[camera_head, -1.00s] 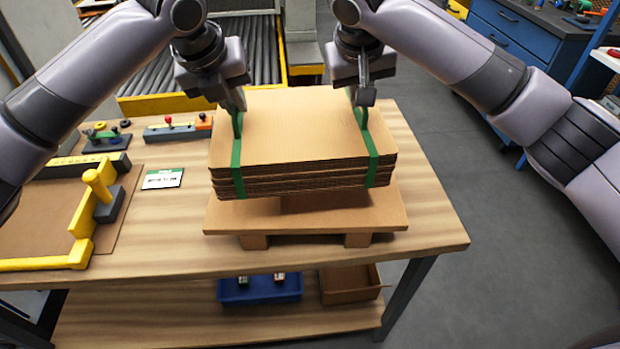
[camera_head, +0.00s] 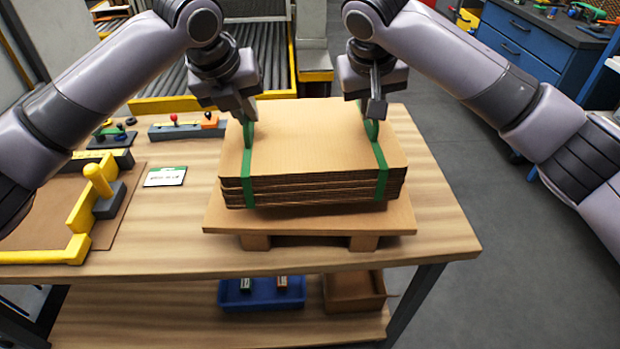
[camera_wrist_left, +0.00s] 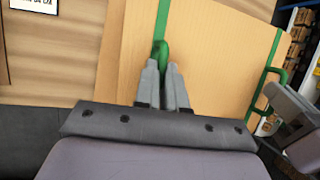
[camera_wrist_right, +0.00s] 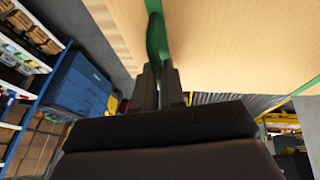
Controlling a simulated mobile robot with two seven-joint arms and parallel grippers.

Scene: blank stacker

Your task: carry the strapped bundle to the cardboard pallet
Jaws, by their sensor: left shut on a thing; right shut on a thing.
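The strapped bundle (camera_head: 310,150) is a stack of flat brown cardboard sheets with two green straps. It sits level over the cardboard pallet (camera_head: 228,222), resting on it or just above it; I cannot tell which. The bundle hides most of the pallet's top. My left gripper (camera_head: 250,118) is shut on the left strap's green loop, which also shows in the left wrist view (camera_wrist_left: 160,50). My right gripper (camera_head: 371,120) is shut on the right strap's loop, seen in the right wrist view (camera_wrist_right: 156,40).
The pallet stands on a wooden table (camera_head: 440,215). A yellow-edged fixture (camera_head: 80,225), a label card (camera_head: 165,176) and small knobbed blocks (camera_head: 185,130) lie to the left. A blue bin (camera_head: 262,292) and a brown box (camera_head: 352,292) are on the lower shelf. A roller conveyor (camera_head: 180,85) is behind.

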